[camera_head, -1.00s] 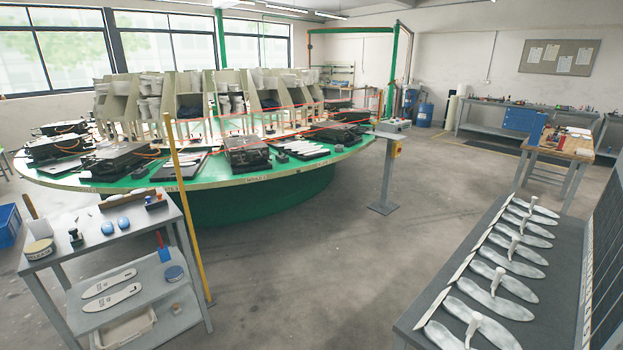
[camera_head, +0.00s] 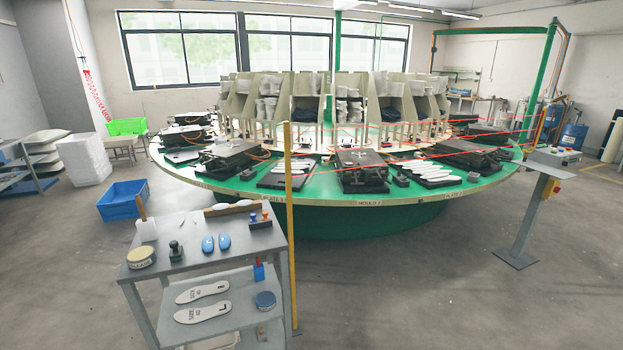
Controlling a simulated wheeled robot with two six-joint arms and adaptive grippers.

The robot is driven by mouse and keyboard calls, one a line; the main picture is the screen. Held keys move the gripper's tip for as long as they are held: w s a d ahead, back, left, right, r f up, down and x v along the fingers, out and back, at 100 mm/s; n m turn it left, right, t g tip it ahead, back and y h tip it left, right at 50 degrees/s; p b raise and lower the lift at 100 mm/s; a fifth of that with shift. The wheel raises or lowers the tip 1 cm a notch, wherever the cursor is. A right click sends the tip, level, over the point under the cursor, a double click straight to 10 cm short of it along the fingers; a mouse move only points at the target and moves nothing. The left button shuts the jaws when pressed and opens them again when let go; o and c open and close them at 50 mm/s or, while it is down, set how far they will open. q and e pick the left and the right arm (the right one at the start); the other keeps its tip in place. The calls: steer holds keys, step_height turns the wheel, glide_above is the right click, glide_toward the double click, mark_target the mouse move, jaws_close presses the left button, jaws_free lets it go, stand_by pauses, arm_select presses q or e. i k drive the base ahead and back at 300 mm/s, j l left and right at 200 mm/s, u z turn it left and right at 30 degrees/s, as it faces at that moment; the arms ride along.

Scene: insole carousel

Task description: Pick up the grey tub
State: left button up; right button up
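A pale grey tub (camera_head: 228,341) shows only in part at the bottom edge of the picture, low on the grey trolley (camera_head: 205,262). The trolley's shelf above and the picture edge hide most of it, so I cannot see what is in it. Neither of my grippers is in view.
The green carousel (camera_head: 350,212) is behind. A blue crate (camera_head: 122,203) lies left.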

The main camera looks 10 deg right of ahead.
mark_target(473, 178)
steer(key=i+z, duration=0.5)
steer(key=i+j+z, duration=0.2)
steer(key=i+z, duration=0.25)
steer(key=i+l+z, duration=0.15)
steer(key=i+z, duration=1)
steer(key=k, duration=0.1)
